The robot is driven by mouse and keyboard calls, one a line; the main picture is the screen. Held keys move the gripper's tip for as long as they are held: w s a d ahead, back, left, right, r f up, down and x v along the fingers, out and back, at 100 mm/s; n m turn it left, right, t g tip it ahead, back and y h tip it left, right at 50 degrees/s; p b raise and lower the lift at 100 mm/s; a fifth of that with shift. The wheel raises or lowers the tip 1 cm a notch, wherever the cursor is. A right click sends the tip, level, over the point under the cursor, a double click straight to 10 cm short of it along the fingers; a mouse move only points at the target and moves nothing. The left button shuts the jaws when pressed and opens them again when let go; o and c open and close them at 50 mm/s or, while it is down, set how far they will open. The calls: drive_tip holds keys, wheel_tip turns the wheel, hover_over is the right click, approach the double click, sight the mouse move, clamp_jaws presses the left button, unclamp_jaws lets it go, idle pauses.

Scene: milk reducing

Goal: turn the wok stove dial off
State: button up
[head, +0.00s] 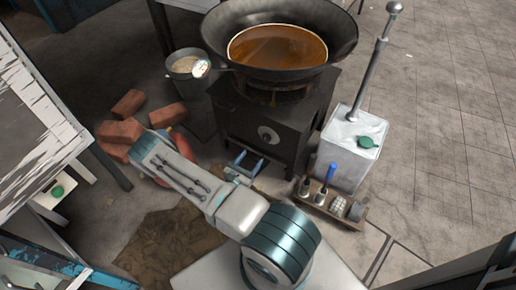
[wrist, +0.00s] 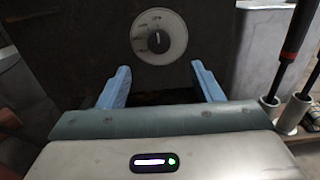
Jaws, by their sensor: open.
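The wok stove (head: 262,120) is a dark box with a large black wok (head: 340,42) holding brown liquid on top. Its dial (head: 268,135) is a round light-grey disc with a dark centre knob on the front face. In the wrist view the dial (wrist: 158,37) shows up close, its dark knob about upright. My gripper (head: 246,166) is open and empty in front of the stove, just below the dial. In the wrist view the blue fingers of my gripper (wrist: 160,82) are spread wide, one to each side below the dial, and apart from it.
A white canister (head: 352,150) with a tall pump rod stands right of the stove. A wooden rack (head: 333,203) with a blue-handled tool and small cups sits in front of it. Red bricks (head: 122,133) and a metal bucket (head: 185,65) are to the left. Open floor (head: 445,120) lies right.

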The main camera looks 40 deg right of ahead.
drive_tip(key=v, duration=0.3)
drive_tip(key=shift+s, duration=0.15)
idle(0.4)
wheel_tip(320, 180, up, 33)
drive_tip(key=s+a+m+g+y+p, duration=0.2)
drive_tip(key=a+m+g+y+p, duration=0.15)
drive_tip(key=m+g+p, duration=0.95)
drive_tip(key=s+a+r+m+t+y+p, duration=0.3)
drive_tip(key=a+r+y+p, duration=0.1)
drive_tip(key=r, duration=0.9)
drive_tip(key=s+a+r+m+t+y+p, duration=0.3)
drive_tip(key=r+p, duration=0.3)
drive_tip(key=r, duration=0.7)
drive_tip(key=s+a+r+m+t+y+p, duration=0.3)
drive_tip(key=s+a+r+y+p, duration=0.2)
drive_tip(key=r, duration=0.7)
drive_tip(key=shift+a+r+y+p, duration=0.4)
drive_tip(key=shift+a+y+p, duration=0.15)
drive_tip(key=shift+a+p, duration=0.05)
drive_tip(key=shift+s, duration=0.1)
